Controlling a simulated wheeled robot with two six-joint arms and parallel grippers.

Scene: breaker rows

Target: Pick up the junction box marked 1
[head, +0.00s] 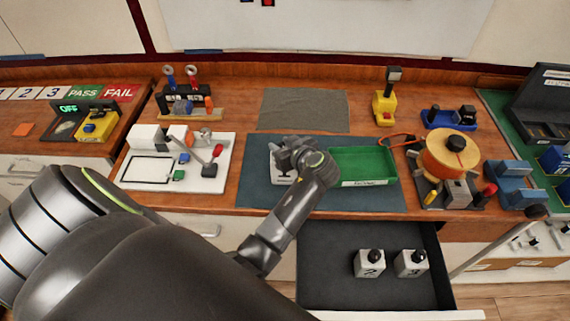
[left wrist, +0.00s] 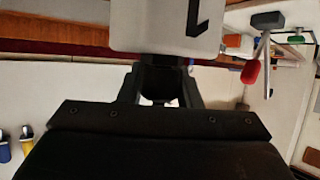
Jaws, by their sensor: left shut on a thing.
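My left gripper (head: 297,158) is over the blue-grey mat (head: 235,195) on the bench. It is shut on a white junction box (head: 280,175), mostly hidden behind the gripper in the head view. In the left wrist view the box (left wrist: 150,28) sits at the top between the fingers (left wrist: 162,78), with part of a black mark like a 1 showing. I cannot tell whether it touches the mat. Two more white boxes with black knobs, marked 2 (head: 369,264) and 3 (head: 410,264), stand in the open drawer. My right gripper is not in view.
The dark drawer (head: 325,285) is pulled out below the bench. A green tray (head: 362,160) is right of my gripper. A white board with parts (head: 150,170) is left. An orange spool (head: 450,152) stands farther right. The grey mat (head: 303,110) behind is clear.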

